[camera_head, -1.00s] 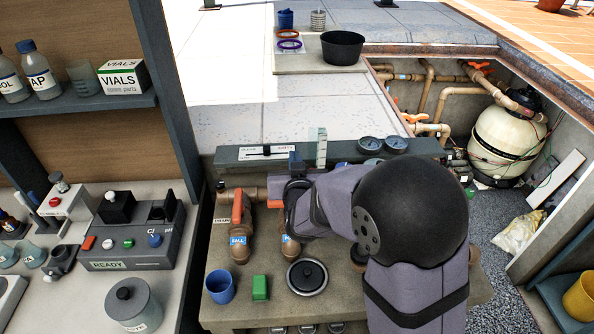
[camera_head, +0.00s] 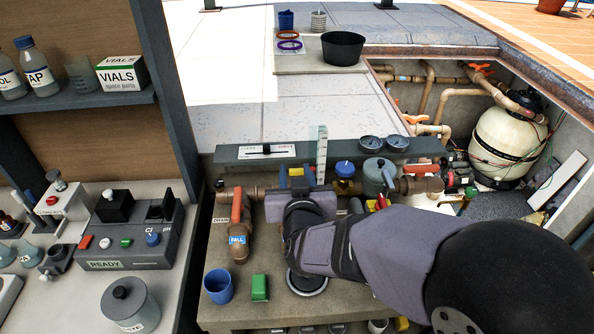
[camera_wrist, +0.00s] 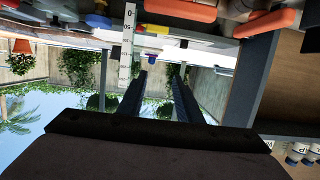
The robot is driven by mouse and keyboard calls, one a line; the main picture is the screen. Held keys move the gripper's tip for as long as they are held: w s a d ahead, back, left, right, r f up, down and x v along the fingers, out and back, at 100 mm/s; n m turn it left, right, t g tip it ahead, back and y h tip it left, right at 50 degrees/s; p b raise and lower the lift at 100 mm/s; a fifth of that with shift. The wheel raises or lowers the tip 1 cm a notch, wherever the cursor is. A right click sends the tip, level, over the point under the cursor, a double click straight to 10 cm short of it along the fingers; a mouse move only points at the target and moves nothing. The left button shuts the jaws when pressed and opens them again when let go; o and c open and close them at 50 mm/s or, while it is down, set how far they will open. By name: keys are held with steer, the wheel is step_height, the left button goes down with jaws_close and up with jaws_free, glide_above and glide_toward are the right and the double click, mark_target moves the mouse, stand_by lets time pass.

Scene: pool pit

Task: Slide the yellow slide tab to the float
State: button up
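A small yellow piece, likely the yellow slide tab (camera_head: 297,172), shows just left of the upright white scale (camera_head: 321,153) at the back of the bench. The scale with its numbers also shows in the wrist view (camera_wrist: 128,45), with a bit of yellow beside it. My gripper (camera_head: 297,181) is at the yellow piece, with a blue fingertip on each side of it. In the wrist view my gripper's (camera_wrist: 160,76) two dark fingers are apart with nothing clearly between them. I cannot tell whether they touch the tab. I cannot make out the float.
A pipe with an orange-handled valve (camera_head: 238,225) stands left of my gripper. A blue-capped brass fitting (camera_head: 345,172) and a grey canister (camera_head: 378,178) stand right of the scale. A blue cup (camera_head: 219,286) and green block (camera_head: 260,288) are in front. My wrist partly covers a black lid (camera_head: 307,284).

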steer(key=w+a+n+g+y+p, duration=0.4)
steer(key=w+a+n+g+p, duration=0.55)
steer(key=w, duration=0.45)
steer(key=n+g+h+p, duration=0.4)
steer(key=n+g+p, duration=0.15)
steer(key=n, duration=0.25)
glide_above(296, 170)
steer(key=shift+w+f, duration=0.15)
steer(key=shift+d, duration=0.1)
steer(key=shift+f+p, duration=1.6)
steer(key=shift+f, duration=2.05)
steer(key=shift+c, duration=0.7)
jaws_close()
